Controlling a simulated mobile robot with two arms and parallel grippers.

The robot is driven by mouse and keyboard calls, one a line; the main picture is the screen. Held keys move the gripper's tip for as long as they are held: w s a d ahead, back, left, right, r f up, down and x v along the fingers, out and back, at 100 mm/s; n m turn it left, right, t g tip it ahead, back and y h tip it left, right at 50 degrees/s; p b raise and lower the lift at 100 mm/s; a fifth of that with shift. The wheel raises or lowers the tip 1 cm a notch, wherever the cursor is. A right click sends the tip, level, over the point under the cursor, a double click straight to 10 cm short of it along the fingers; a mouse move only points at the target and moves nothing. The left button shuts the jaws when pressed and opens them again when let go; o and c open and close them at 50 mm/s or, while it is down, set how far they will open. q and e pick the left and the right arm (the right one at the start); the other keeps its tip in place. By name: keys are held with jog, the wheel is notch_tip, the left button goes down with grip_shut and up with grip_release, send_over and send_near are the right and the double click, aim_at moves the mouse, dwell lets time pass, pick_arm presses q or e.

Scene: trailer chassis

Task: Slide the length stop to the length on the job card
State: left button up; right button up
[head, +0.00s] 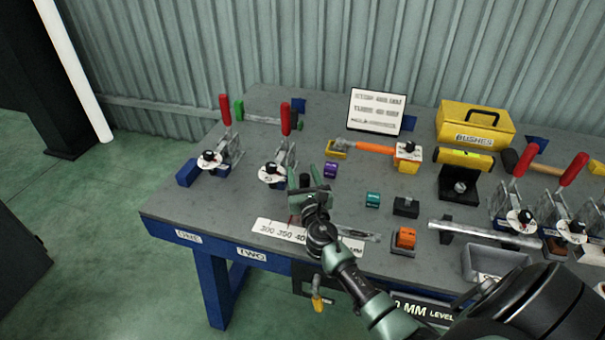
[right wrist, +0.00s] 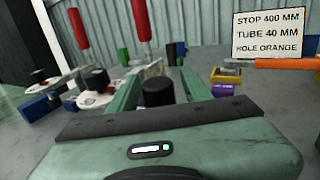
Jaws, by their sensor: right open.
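The job card (head: 376,110) stands at the back of the bench; in the right wrist view (right wrist: 269,35) it reads STOP 400 MM, TUBE 40 MM, HOLE ORANGE. A white length scale (head: 278,231) lies at the front edge, with 300, 350 and part of 40 legible; my right arm covers its middle. My right gripper (head: 309,190) is open just above and behind the scale. In the right wrist view a black knob (right wrist: 157,92) shows between its green fingers; it may belong to the length stop, whose body is hidden. My left gripper is not in view.
Red-handled toggle clamps (head: 285,120) stand left and behind the gripper, with more at the right. A purple block (head: 330,170), a teal block (head: 372,199) and an orange block (head: 405,238) are nearby. A yellow bushes box (head: 475,124) stands at the back right.

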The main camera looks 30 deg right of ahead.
grip_shut()
dwell(1.4)
